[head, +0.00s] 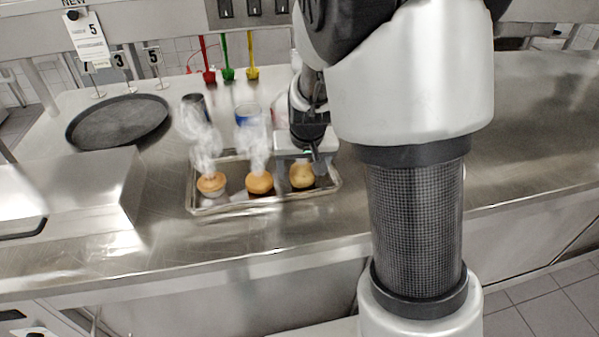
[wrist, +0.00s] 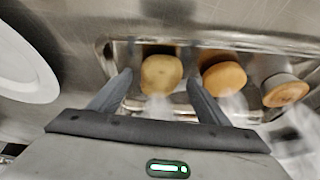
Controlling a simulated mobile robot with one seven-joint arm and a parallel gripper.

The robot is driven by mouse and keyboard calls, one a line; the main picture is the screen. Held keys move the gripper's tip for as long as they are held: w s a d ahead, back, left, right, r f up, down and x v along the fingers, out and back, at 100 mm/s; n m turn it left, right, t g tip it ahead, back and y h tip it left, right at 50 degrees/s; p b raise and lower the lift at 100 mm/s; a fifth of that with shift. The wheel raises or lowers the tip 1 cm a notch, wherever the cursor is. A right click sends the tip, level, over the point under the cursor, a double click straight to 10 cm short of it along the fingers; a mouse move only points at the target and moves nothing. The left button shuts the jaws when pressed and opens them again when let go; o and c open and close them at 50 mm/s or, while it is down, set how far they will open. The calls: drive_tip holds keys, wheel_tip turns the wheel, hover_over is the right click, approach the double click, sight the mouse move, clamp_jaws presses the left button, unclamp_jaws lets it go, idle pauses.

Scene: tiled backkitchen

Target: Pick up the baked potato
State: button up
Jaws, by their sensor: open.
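The baked potato (head: 302,176) is a yellowish-brown round piece at the right end of a metal tray (head: 262,207). In the wrist view the potato (wrist: 161,74) lies between my two fingertips, with the fingers on either side of it. My gripper (head: 301,165) is open and points down over the tray's right end. Whether the fingers touch the potato cannot be told. Part of the potato is hidden by my gripper in the head view.
Two muffin-like baked goods, one in the middle (head: 259,183) and one at left (head: 211,184), share the tray, with steam rising. Cans (head: 247,117) stand behind. A dark round tray (head: 118,121) lies back left. The counter right of my arm is clear. A white plate (wrist: 22,62) shows in the wrist view.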

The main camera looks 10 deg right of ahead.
drive_tip(key=shift+w+f, duration=0.2)
drive_tip(key=shift+f, duration=0.3)
drive_tip(key=shift+r, duration=0.1)
drive_tip(key=c, duration=1.2)
